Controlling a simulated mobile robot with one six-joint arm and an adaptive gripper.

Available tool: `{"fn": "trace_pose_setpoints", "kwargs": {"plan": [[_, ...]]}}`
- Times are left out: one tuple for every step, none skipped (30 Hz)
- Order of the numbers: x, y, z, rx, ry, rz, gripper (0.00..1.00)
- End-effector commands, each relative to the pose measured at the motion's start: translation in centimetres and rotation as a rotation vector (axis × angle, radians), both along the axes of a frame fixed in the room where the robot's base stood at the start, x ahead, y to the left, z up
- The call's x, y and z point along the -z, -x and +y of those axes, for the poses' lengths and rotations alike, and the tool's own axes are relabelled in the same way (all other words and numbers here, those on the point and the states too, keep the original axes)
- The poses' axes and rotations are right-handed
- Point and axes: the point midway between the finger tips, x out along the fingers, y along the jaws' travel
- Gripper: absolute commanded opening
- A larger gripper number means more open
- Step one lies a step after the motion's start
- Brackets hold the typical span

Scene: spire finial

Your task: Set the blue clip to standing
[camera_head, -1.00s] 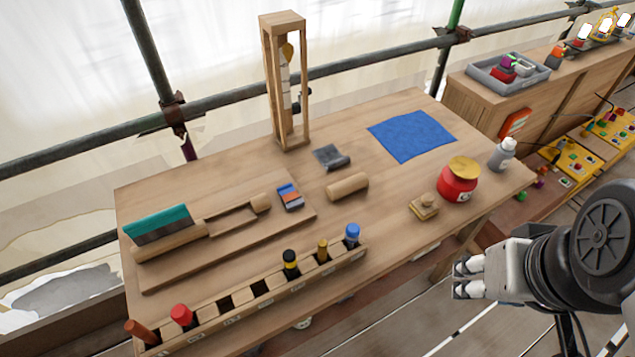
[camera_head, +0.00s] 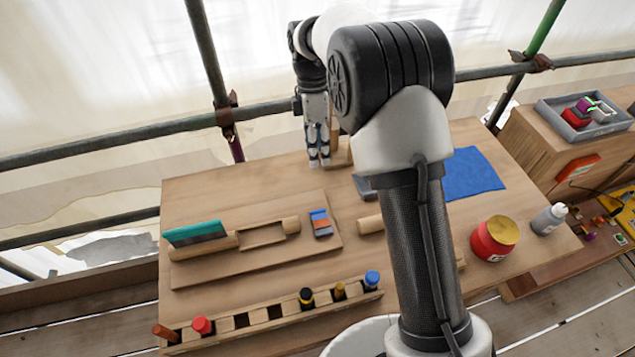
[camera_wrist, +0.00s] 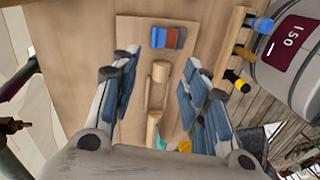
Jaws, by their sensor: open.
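I cannot tell for sure which thing is the blue clip. A small block with blue, orange and grey bands (camera_head: 320,223) lies on the wooden board (camera_head: 215,268); it also shows in the wrist view (camera_wrist: 168,38). A blue-topped piece (camera_head: 372,279) stands in the right end of the slotted wooden rack (camera_head: 240,338). My gripper (camera_head: 318,160) is open and empty, pointing down over the back of the table. In the wrist view its fingers (camera_wrist: 162,62) spread on either side of the board, apart from the block. My arm hides part of the table and most of the tall wooden frame.
A teal-bladed tool (camera_head: 195,234) lies on the board's left. A red jar (camera_head: 494,238), a grey bottle (camera_head: 549,220) and a blue cloth (camera_head: 468,174) are on the right. A grey tray (camera_head: 556,122) with coloured pieces stands beyond. The table's back left is clear.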

Motion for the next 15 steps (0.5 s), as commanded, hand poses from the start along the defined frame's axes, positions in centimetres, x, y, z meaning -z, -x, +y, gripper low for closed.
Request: {"fn": "trace_pose_setpoints", "kwargs": {"plan": [[0.8, -0.3, 0.4, -0.036, -0.004, 0.018, 0.42], [1.2, -0.5, 0.5, -0.055, -0.007, 0.026, 0.42], [1.6, -0.6, 0.7, -0.076, -0.011, 0.035, 0.42], [1.9, -0.7, 0.7, -0.088, -0.013, 0.039, 0.42], [2.1, -0.7, 0.8, -0.098, -0.015, 0.043, 0.42], [2.5, -0.7, 0.8, -0.106, -0.016, 0.047, 0.42], [2.7, -0.7, 0.9, -0.11, -0.017, 0.049, 0.42], [3.0, -0.7, 0.9, -0.113, -0.017, 0.051, 0.42], [3.4, -0.6, 0.8, -0.115, -0.018, 0.052, 0.42], [3.8, -0.5, 0.8, -0.115, -0.018, 0.051, 0.42], [4.2, -0.4, 0.8, -0.115, -0.018, 0.052, 0.42], [4.9, -0.1, 0.7, -0.114, -0.017, 0.053, 0.42], [5.4, 0.0, 0.7, -0.114, -0.017, 0.052, 0.42], [6.0, 0.2, 0.7, -0.113, -0.017, 0.053, 0.42], [6.9, 0.4, 0.6, -0.113, -0.017, 0.052, 0.42]]}}
